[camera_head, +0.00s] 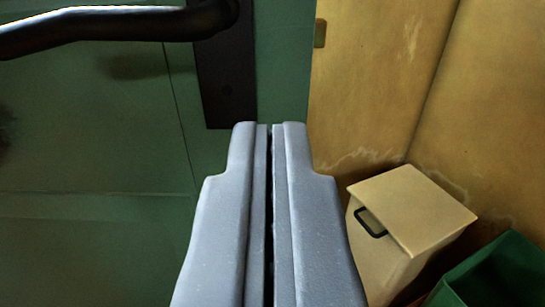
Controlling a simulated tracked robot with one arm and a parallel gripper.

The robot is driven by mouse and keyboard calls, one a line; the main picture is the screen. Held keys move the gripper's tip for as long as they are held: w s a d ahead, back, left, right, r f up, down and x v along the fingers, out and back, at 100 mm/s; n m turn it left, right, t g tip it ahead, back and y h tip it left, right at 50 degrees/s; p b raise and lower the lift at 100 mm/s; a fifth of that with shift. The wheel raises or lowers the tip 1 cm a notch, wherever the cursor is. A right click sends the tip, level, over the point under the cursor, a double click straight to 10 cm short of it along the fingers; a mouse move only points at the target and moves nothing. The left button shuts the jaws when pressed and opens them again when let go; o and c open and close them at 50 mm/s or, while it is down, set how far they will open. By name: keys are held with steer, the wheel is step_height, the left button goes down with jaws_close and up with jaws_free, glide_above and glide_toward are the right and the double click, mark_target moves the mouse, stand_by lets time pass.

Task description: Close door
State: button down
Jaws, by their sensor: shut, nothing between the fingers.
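A green door (95,150) fills the left half of the view. It has a dark lever handle (110,24) at the top left, on a tall dark plate (226,85). The door's right edge shows against a yellow wall, near the middle of the view. My gripper (269,128) points forward in the middle. Its two grey fingers are together with nothing between them. The fingertips appear just below and right of the handle plate. I cannot tell whether they touch the door. The fingers hide part of the door's lower right edge.
The yellow wall (375,75) stands to the right, with a small metal plate (320,33) near the door's edge. A beige lidded bin (415,210) with a black handle and a green bin (500,275) stand at the lower right.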

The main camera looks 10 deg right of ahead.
mark_target(272, 50)
steer(key=w, duration=0.3)
steer(key=w+b, duration=0.1)
steer(key=w, duration=0.3)
steer(key=w+d, duration=0.1)
steer(key=w, duration=0.3)
steer(key=shift+d, duration=0.1)
